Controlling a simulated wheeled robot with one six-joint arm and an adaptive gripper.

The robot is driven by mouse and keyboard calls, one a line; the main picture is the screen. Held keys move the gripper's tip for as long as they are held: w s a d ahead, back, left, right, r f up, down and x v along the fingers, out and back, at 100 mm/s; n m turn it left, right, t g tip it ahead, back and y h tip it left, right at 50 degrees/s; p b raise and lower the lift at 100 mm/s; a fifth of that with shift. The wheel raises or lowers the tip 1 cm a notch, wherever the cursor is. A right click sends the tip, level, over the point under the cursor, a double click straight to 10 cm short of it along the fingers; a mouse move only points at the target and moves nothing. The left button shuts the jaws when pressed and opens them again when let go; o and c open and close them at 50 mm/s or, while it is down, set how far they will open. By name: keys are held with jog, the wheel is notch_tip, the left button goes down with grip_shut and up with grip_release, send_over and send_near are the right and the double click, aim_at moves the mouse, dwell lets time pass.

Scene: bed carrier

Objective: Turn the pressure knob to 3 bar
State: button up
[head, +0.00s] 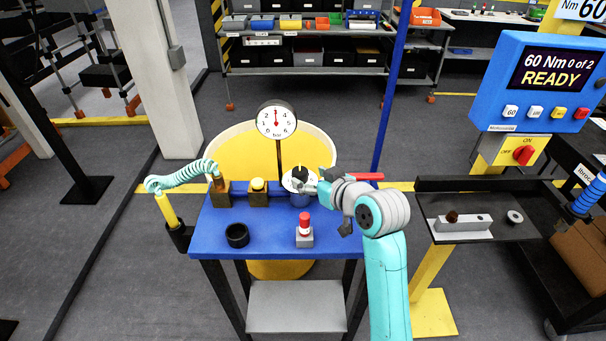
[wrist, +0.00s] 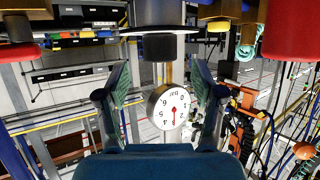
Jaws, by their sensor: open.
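The black pressure knob (head: 299,171) sits on a white round dial at the back right of the blue bench. It also shows at the top middle of the wrist view (wrist: 152,47). The round white gauge (head: 276,121), marked in bar, stands on a post behind the bench. Its red needle points straight up, at about 3. The gauge shows upside down in the wrist view (wrist: 174,106). My gripper (wrist: 160,72) is open and empty, its fingers apart on either side below the knob in that view. In the head view my gripper (head: 313,186) partly hides the dial.
A blue READY panel (head: 537,82) and a dark side tray (head: 433,207) stand to the right.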

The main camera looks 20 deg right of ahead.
jog(key=v, duration=0.6)
jog(key=shift+s, duration=0.25)
